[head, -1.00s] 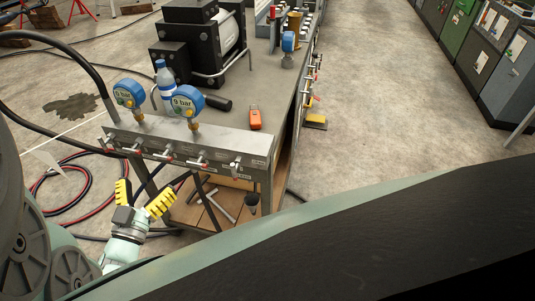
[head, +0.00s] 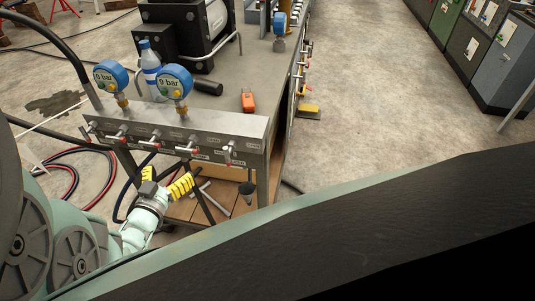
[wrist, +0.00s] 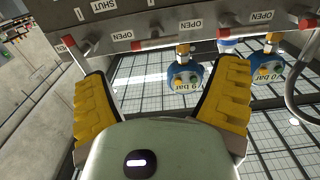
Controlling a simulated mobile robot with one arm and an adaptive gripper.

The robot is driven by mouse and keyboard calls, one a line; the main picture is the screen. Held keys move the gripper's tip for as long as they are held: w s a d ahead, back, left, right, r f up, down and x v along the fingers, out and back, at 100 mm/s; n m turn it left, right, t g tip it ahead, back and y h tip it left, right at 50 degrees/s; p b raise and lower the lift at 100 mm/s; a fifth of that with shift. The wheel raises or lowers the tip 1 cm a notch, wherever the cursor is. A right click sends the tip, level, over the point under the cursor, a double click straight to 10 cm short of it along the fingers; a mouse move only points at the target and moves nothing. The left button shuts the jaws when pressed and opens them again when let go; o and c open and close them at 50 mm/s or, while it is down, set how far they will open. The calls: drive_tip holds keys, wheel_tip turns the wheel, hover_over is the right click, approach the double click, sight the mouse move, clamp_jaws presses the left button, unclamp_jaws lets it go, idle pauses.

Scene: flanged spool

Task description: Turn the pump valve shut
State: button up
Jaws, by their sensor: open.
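A grey metal valve panel (head: 215,143) runs along the front edge of a workbench. Several small valves with red-tipped handles sit on its front face, among them one in the middle (head: 155,141), one right of it (head: 187,150) and one at the right end (head: 229,152). Which is the pump valve cannot be read. My gripper (head: 166,178) has yellow ribbed fingers, open and empty, below and in front of the panel. In the wrist view the gripper (wrist: 162,68) spreads beneath the panel (wrist: 160,28), whose labels read OPEN and SHUT. No finger visibly touches a handle.
A bottle (head: 150,68), an orange device (head: 248,100) and a black machine are on the bench. Hoses (head: 75,165) lie at left. A wooden shelf (head: 215,205) is underneath.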

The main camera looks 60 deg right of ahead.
sight(183, 150)
drive_tip(key=b+x, duration=0.2)
drive_tip(key=x, duration=0.6)
drive_tip(key=shift+d+b, duration=0.25)
drive_tip(key=shift+b, duration=0.1)
drive_tip(key=shift+c, duration=0.2)
drive_tip(key=shift+a+f, duration=0.1)
drive_tip(key=shift+a, duration=0.05)
drive_tip(key=c, duration=0.9)
